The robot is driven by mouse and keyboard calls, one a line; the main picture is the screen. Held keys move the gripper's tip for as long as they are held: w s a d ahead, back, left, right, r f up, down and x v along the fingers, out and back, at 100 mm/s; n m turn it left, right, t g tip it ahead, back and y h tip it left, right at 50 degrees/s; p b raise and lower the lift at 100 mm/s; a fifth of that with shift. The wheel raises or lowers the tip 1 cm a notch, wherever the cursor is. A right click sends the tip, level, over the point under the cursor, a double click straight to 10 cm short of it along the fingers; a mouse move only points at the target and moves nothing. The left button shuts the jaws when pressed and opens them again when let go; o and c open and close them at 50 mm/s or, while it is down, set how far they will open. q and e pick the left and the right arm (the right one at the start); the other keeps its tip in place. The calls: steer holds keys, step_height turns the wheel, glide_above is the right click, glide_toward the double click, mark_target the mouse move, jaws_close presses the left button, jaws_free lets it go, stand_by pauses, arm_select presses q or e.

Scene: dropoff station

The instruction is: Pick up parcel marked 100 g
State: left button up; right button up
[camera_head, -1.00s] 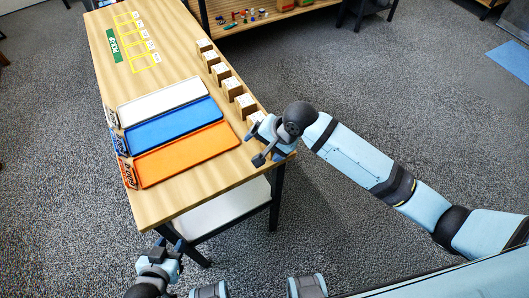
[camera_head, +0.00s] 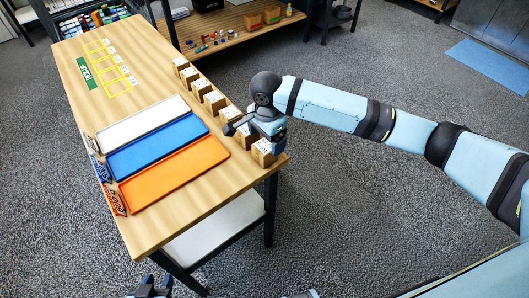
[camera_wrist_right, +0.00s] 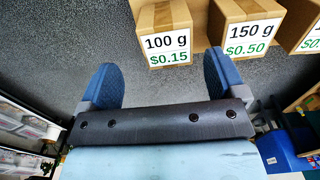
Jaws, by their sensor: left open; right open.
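The parcel marked 100 g (camera_wrist_right: 165,32) is a brown cardboard box with a white label reading 100 g and $0.15. In the right wrist view it is at the top, ahead of and between my open right fingers (camera_wrist_right: 160,70), with nothing held. In the head view a parcel at the near end of the row (camera_head: 263,152) appears to be this one; its label is too small to read. My right gripper (camera_head: 257,130) is just behind it, above the table's right edge. My left gripper (camera_head: 153,288) is open at the bottom edge, partly cut off.
The 150 g parcel (camera_wrist_right: 250,28) stands close beside it, with several more parcels along the wooden table's (camera_head: 75,75) right edge. White (camera_head: 145,120), blue (camera_head: 155,146) and orange (camera_head: 175,173) trays lie left of the row. A shelf (camera_head: 240,35) stands behind.

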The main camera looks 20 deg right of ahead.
mark_target(265, 146)
steer(key=shift+w+a+f, duration=0.1)
steer(key=shift+w+f, duration=0.1)
steer(key=shift+f, duration=1.55)
steer(key=shift+w+f, duration=0.15)
steer(key=shift+f, duration=1.6)
steer(key=c, duration=1)
steer(key=shift+r, duration=0.1)
steer(key=shift+c, duration=0.2)
